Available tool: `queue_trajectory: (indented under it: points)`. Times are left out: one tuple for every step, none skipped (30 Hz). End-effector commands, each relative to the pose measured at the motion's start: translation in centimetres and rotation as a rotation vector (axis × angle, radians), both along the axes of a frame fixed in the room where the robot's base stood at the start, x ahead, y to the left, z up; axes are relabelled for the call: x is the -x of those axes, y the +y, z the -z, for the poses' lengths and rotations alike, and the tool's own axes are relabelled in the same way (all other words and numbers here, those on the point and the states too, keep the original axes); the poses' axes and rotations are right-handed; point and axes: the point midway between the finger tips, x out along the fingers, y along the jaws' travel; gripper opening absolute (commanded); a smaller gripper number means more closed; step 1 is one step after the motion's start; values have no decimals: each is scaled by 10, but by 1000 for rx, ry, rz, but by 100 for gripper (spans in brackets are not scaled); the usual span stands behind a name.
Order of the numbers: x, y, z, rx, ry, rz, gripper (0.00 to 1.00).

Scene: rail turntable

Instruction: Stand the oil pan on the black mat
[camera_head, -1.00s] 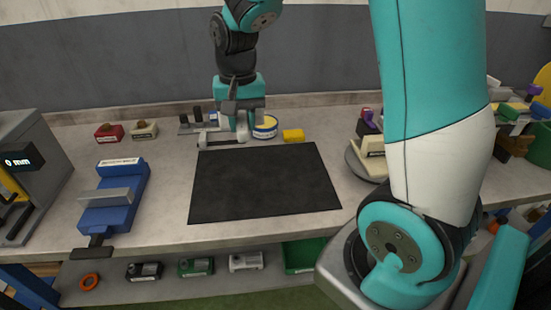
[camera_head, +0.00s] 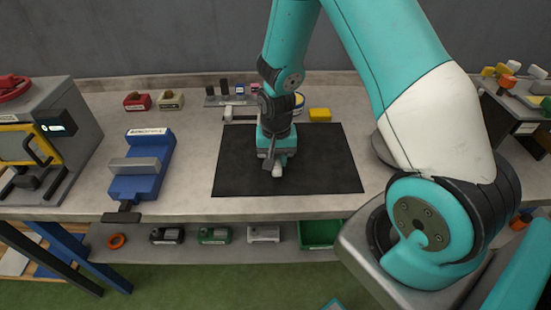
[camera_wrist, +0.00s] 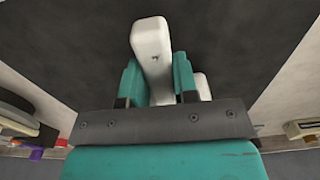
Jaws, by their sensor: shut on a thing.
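My gripper (camera_head: 272,163) is over the middle of the black mat (camera_head: 235,172), pointing down. It is shut on a white part (camera_head: 277,172), which I take to be the oil pan. In the wrist view the white part (camera_wrist: 151,42) is a long rounded block between my teal fingers (camera_wrist: 158,80). A second white piece of it shows beside the right finger. I cannot tell whether its lower end touches the mat. The rest of the mat is bare and also fills much of the wrist view (camera_wrist: 230,50).
A blue fixture (camera_head: 145,175) stands left of the mat, and a grey machine (camera_head: 80,135) beyond it. A yellow block (camera_head: 320,115), a round tin (camera_head: 298,103) and a small rack (camera_head: 225,101) stand behind the mat. A shelf (camera_head: 185,257) with several parts is below.

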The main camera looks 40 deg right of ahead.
Motion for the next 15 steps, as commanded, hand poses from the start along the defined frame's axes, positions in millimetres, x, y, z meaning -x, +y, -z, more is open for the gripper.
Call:
queue_trajectory:
  points:
    - [0, 0, 5, 0, 1, -1, 0]
    - [0, 1, 7, 0, 1, -1, 0]
    - [0, 1, 8, 1, -1, -1, 0]
    - [0, 1, 9, 0, -2, -1, 0]
    - [-1, 1, 9, 0, -2, -1, 0]
    - [-1, 1, 9, 1, -3, -2, 0]
    - [-1, 1, 9, 1, -3, -2, 0]
    - [-1, 1, 9, 1, -3, -2, 0]
    - [-1, 1, 9, 0, -2, -2, 0]
    - [-1, 1, 9, 0, -2, -2, 0]
    - [-1, 1, 9, 0, -2, -2, 0]
    - [-1, 1, 11, 0, -2, -2, 0]
    - [-1, 1, 12, 0, -2, -2, 0]
    - [-1, 1, 13, 0, -2, -2, 0]
    - [0, 1, 12, 0, -1, -2, 36]
